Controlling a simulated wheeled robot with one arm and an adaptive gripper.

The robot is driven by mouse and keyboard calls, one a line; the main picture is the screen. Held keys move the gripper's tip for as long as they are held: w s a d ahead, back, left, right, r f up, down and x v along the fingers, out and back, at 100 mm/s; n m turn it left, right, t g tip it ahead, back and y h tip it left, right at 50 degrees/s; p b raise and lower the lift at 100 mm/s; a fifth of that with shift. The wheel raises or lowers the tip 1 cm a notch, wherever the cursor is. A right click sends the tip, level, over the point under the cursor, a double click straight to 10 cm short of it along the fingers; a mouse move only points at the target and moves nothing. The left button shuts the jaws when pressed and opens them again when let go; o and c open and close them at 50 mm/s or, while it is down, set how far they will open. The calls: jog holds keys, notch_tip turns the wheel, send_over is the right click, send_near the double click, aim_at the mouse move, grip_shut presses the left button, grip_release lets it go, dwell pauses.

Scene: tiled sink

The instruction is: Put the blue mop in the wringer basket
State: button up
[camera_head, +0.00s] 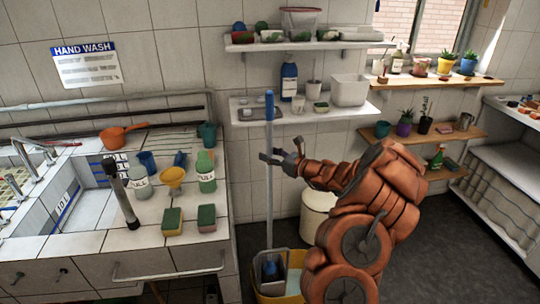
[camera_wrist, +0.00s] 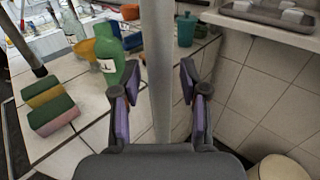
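The mop (camera_head: 269,200) stands upright, with a long grey handle and a blue tip. At its lower end, a dark blue part shows within the outline of the grey wringer basket (camera_head: 286,258) on the yellow bucket (camera_head: 280,298); how deep it sits is unclear. My gripper (camera_head: 279,154) is beside the handle's upper part. In the wrist view, the grey handle (camera_wrist: 159,60) runs between the two spread fingers of my gripper (camera_wrist: 159,75), with a visible gap on each side. The bucket is cut off by the lower frame edge.
A tiled counter (camera_head: 140,235) at left holds sponges, a green bottle (camera_head: 206,170) and a yellow funnel (camera_head: 172,177). A shelf (camera_head: 240,116) with a tray is behind the handle. A cream bin (camera_head: 316,215) stands behind my arm. Dark floor is open at right.

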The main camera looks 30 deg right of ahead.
jog(key=shift+r, duration=0.15)
jog(key=b+v, duration=0.2)
jog(key=v, duration=1)
jog(key=shift+b, duration=0.3)
jog(key=s+a+r+n+g+y, duration=0.25)
jog(key=a+n, duration=0.25)
jog(key=a, duration=0.5)
jog(key=s+a+r+n+g+y, duration=0.15)
jog(key=a+n+g, duration=0.3)
jog(key=a, duration=0.55)
jog(key=s+a+r+n+g+y, duration=0.1)
jog(key=a+r+n+g+y, duration=0.3)
jog(key=a, duration=0.7)
jog(key=s+a+f+n+g+h, duration=0.35)
jog(key=s+a+n, duration=0.2)
jog(key=s, duration=0.45)
jog(key=s+a+f+n+g+h, duration=0.2)
jog(key=s+a+n+g+h, duration=0.25)
jog(key=s+n, duration=0.4)
jog(key=s+d+f+n+h, duration=0.1)
jog(key=s+d+n+h, duration=0.3)
jog(key=s, duration=0.9)
jog(key=d+h, duration=0.2)
jog(key=d, duration=0.2)
jog(key=shift+d+f+t, duration=0.2)
jog(key=shift+f+t, duration=0.1)
jog(key=shift+f, duration=0.1)
